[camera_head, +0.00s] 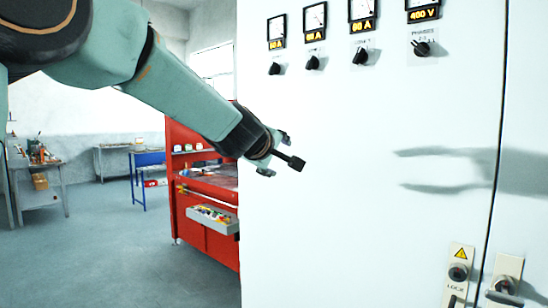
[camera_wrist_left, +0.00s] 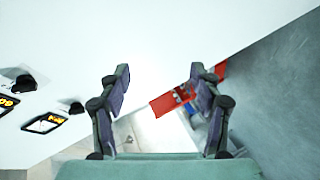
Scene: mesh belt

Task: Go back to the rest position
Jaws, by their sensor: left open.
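My left arm comes in from the upper left of the head view. Its gripper (camera_head: 280,155) is in front of the white cabinet's left part, level with the space below the gauges. In the left wrist view the two dark fingers stand well apart, and the left gripper (camera_wrist_left: 160,76) is open with nothing between them. The white cabinet (camera_head: 345,210) fills the right half of the head view. My right gripper is not in view.
The cabinet carries gauges with dark knobs (camera_head: 362,56) along the top and a latch (camera_head: 458,272) at lower right. A gripper-shaped shadow (camera_head: 450,170) falls on it. Behind stands a red workbench (camera_head: 205,245) with a grey tray (camera_head: 222,227). Floor (camera_head: 110,245) at left is clear.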

